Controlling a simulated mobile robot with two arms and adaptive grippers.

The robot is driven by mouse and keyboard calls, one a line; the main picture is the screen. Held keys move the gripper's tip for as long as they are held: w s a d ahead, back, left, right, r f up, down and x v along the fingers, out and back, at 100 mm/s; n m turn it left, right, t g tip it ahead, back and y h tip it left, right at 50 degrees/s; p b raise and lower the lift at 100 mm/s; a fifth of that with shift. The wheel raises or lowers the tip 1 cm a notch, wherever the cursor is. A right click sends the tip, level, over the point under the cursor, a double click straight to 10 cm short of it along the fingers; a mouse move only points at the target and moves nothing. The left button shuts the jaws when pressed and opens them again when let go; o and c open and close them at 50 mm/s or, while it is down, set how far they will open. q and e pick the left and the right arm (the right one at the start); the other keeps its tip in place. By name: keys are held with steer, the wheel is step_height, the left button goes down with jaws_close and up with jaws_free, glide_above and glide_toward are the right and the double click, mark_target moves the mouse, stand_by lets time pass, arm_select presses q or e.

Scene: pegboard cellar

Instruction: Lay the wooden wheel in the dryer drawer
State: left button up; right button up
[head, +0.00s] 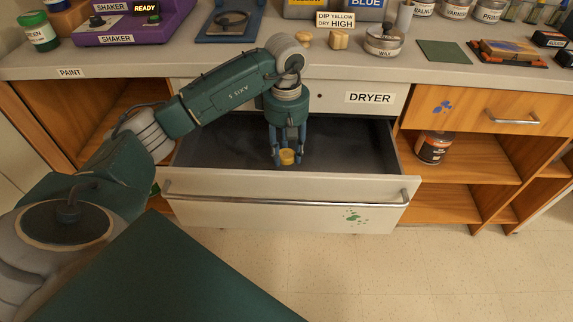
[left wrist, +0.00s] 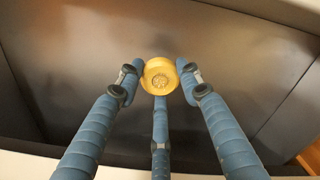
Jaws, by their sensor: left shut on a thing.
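The wooden wheel is small, round and yellow. It shows in the head view (head: 288,157) and in the left wrist view (left wrist: 159,77). My left gripper (head: 287,154) points down into the open dryer drawer (head: 290,184) and is shut on the wheel. In the left wrist view the blue fingers of the left gripper (left wrist: 160,84) press on the wheel from both sides, with a third finger below. The drawer is pulled out, with a dark, empty-looking inside. I cannot tell whether the wheel touches the drawer floor. My right gripper is not in view.
The drawer's front has a long metal handle (head: 290,201). The countertop above holds a purple shaker (head: 120,29), a wax tin (head: 383,40), wooden pieces (head: 339,40) and a green mat (head: 444,52). Open shelves (head: 455,208) stand right of the drawer, one with a dark can (head: 433,148).

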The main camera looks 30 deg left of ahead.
mark_target(286, 164)
arm_select(q)
step_height(286, 164, down, 5)
steer(key=shift+r+b, duration=0.15)
steer(key=shift+b, duration=0.15)
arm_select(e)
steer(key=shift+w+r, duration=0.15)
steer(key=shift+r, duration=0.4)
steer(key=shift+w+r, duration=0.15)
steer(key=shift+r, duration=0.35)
arm_select(q)
steer(key=shift+f, duration=0.2)
steer(key=o, duration=0.9)
steer(key=shift+o, duration=0.2)
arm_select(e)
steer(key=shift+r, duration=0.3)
arm_select(q)
steer(key=shift+r, duration=0.1)
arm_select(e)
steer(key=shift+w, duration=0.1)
